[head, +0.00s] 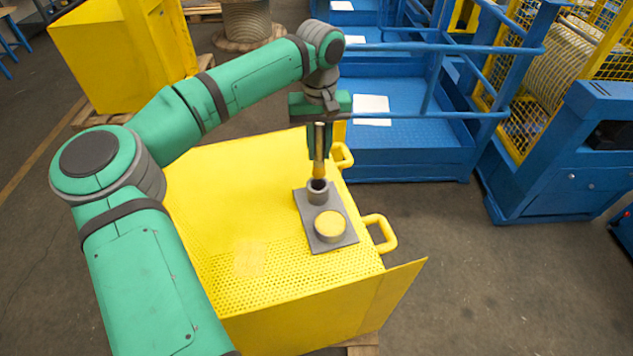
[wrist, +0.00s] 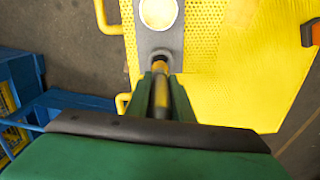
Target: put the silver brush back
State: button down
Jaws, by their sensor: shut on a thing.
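My gripper (head: 320,140) is shut on the brush (head: 319,168), which hangs upright below it. The visible part of the brush is tan or brassy with a dark stretch; I see no clear silver on it. In the wrist view the brush (wrist: 160,68) shows between my two green fingers (wrist: 161,95). Its lower end is at the mouth of the grey round holder (head: 318,194); I cannot tell how far inside it is. The holder stands on a grey plate (head: 304,208). The bristles are hidden.
A round tin with a pale yellow top (head: 330,226) sits on the same plate, close to the holder. The plate lies on a yellow perforated bench top (head: 230,200) with yellow handles (head: 381,232) along its right edge. Blue railed platforms (head: 420,140) stand beyond.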

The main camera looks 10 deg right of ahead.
aim_at(318, 177)
notch_tip(318, 177, down, 6)
jog(key=shift+s+a+r, duration=0.1)
jog(key=shift+a, duration=0.05)
jog(key=shift+f, duration=1.8)
jog(key=shift+f, duration=0.15)
jog(key=c, duration=1.6)
grip_release()
jog(key=shift+o, duration=0.2)
notch_tip(318, 177, up, 12)
jog(key=shift+r, duration=0.15)
